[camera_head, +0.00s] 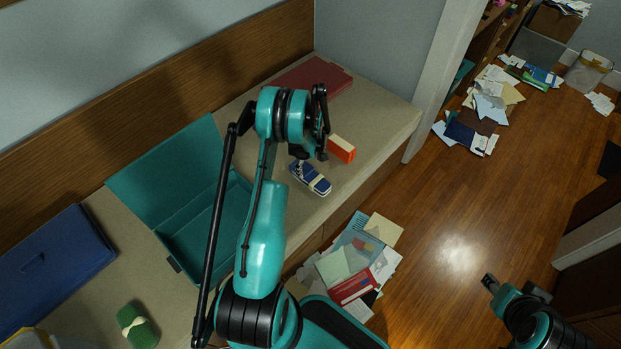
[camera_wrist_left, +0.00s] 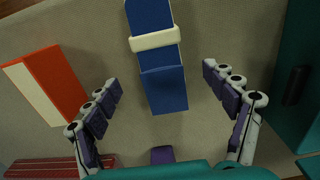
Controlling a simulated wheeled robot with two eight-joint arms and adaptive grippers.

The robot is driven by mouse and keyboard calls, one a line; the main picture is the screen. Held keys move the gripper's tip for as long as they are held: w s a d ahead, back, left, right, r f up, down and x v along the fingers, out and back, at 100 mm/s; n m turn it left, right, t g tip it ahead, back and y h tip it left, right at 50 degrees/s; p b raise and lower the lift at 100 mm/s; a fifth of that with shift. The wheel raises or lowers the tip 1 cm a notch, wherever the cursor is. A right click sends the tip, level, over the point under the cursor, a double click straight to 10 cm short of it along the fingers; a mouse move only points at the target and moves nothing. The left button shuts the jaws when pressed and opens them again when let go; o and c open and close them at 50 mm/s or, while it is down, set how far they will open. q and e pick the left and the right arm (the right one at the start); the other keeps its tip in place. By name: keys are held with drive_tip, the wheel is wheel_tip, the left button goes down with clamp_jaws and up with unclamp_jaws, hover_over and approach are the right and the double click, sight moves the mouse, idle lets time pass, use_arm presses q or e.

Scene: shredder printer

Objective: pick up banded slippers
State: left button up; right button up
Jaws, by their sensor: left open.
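The banded slippers (camera_head: 311,178) are a blue bundle with a pale band, lying on the beige bench top near its front edge. They also show in the left wrist view (camera_wrist_left: 164,88), between and beyond the fingers. My left gripper (camera_head: 311,151) is open and empty above the slippers, pointing down. In the left wrist view its fingers (camera_wrist_left: 161,84) are spread to either side of the slippers' near end, apart from them. My right gripper (camera_head: 490,283) is at the lower right over the floor, far from the slippers; its opening is unclear.
An orange-and-white box (camera_head: 341,149) lies close beside the slippers. An open teal case (camera_head: 192,235) is left of them. A dark red flat item (camera_head: 312,82) lies at the back. A green banded bundle (camera_head: 138,327) and blue case (camera_head: 52,262) are at left. Papers (camera_head: 352,257) litter the floor.

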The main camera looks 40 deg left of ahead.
sight(311, 174)
use_arm(q)
wheel_tip(311, 174, down, 6)
drive_tip(key=b, duration=0.3)
drive_tip(key=shift+f, duration=0.1)
drive_tip(key=c, duration=1.3)
